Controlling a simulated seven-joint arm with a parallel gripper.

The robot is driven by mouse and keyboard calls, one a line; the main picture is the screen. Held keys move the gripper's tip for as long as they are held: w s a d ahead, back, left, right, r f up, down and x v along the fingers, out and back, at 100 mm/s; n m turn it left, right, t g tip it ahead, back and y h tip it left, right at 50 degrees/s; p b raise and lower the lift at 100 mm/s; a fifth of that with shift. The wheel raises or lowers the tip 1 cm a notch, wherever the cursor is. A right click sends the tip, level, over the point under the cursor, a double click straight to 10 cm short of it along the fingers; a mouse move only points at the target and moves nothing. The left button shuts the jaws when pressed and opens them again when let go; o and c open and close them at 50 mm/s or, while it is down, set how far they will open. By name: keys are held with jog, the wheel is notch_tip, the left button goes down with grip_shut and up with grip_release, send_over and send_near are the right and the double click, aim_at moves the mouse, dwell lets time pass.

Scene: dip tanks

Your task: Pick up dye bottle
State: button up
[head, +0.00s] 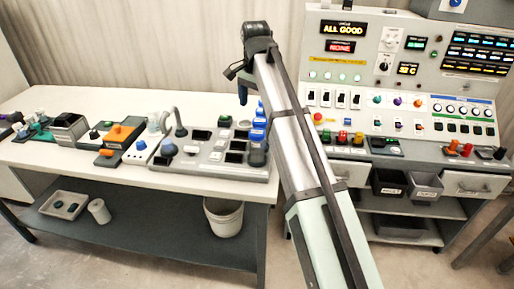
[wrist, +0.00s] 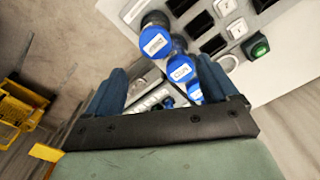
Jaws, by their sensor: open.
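Several bottles with round blue caps and white labels stand in a row at the right end of the bench's grey tank unit. In the head view the row of blue-capped bottles (head: 257,136) is just left of my arm. In the wrist view one blue-capped bottle (wrist: 155,41) is nearest the top, with another (wrist: 180,69) below it. The label writing is too small to read, so I cannot tell which is the dye bottle. My gripper (wrist: 161,66) is open, its blue fingers either side of the view, above the bottles. In the head view a finger (head: 243,96) shows beyond the row.
The grey tank unit (head: 205,163) has several dark square openings. A control panel (head: 400,80) with buttons and displays stands at the right. Other bench equipment, including a curved tap (head: 170,122), lies to the left. A white bucket (head: 223,216) stands on the lower shelf.

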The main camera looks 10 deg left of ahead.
aim_at(258, 132)
jog(key=shift+m, duration=0.8)
jog(key=f, duration=0.8)
jog(key=shift+s+d+f, duration=0.15)
jog(key=shift+s+f, duration=0.05)
jog(key=shift+f, duration=0.1)
jog(key=shift+w+d+f, duration=0.15)
jog(key=shift+f, duration=1.2)
jog(key=shift+w+d+f, duration=0.1)
jog(key=shift+f, duration=1.2)
jog(key=shift+c, duration=0.2)
jog(key=c, duration=1)
